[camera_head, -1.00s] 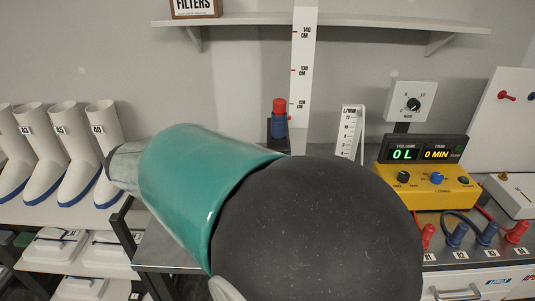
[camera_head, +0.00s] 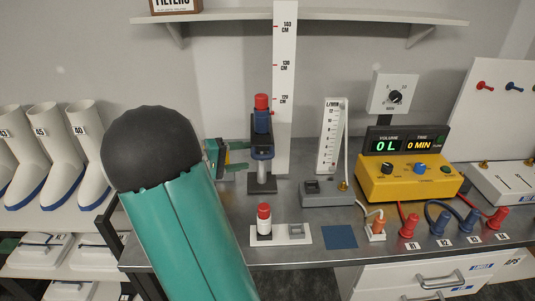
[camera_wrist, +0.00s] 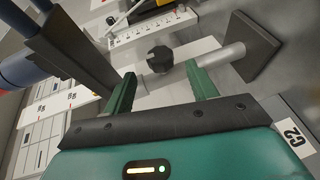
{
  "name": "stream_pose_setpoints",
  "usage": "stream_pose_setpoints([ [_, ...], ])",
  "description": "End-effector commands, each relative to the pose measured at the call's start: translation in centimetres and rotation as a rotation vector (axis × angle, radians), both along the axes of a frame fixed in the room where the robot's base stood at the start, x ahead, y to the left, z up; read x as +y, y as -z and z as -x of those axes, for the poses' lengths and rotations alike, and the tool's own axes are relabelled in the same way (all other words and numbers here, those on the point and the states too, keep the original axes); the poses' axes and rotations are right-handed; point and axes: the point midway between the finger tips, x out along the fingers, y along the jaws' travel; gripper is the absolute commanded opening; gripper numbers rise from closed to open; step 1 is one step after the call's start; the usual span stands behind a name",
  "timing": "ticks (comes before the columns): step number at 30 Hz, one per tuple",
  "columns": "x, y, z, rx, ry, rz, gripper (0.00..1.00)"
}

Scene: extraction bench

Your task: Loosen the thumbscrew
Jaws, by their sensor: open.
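The thumbscrew is a black lobed knob (camera_wrist: 159,59) in the wrist view, in front of a pale metal post (camera_wrist: 222,56). My gripper (camera_wrist: 161,72) is open, with one green finger on either side of the knob's line and the knob just beyond the fingertips. No contact shows. In the head view my gripper (camera_head: 238,158) is at the left side of the stand's dark clamp (camera_head: 262,150), which holds a blue sampler with a red top (camera_head: 262,112). I cannot make out the knob in the head view.
A height scale (camera_head: 285,60) stands behind the stand. A red-topped vial (camera_head: 264,222) is in front. A flowmeter (camera_head: 331,140) and a yellow control box (camera_head: 405,180) are to the right. White boots (camera_head: 90,160) are at the left. Bare bench lies around the stand's base.

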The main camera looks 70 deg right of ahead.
Motion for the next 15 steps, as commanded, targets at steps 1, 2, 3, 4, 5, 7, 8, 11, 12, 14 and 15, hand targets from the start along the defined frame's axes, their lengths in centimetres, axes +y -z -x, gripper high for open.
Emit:
stream_pose_setpoints([
  [1, -0.8, 0.2, 0.8, 0.000, 0.004, -0.001, 0.57],
  [2, -1.2, 0.3, 1.1, 0.000, 0.003, -0.002, 0.57],
  [3, -1.8, 0.5, 1.6, 0.001, 0.003, -0.001, 0.57],
  [4, -2.2, 0.6, 2.0, 0.001, 0.004, -0.001, 0.57],
  [5, -2.7, 0.7, 2.4, 0.001, 0.003, -0.003, 0.57],
  [7, -3.7, 0.9, 3.2, 0.002, 0.003, -0.002, 0.57],
  [8, -4.1, 1.1, 3.5, 0.002, 0.002, -0.003, 0.57],
  [11, -5.2, 1.3, 4.5, 0.002, 0.000, -0.003, 0.57],
  [12, -5.6, 1.4, 4.8, 0.001, 0.001, -0.002, 0.57],
  [14, -6.0, 1.5, 5.1, 0.001, 0.001, -0.002, 0.57],
  [15, -6.1, 1.5, 5.2, 0.000, 0.001, -0.002, 0.57],
])
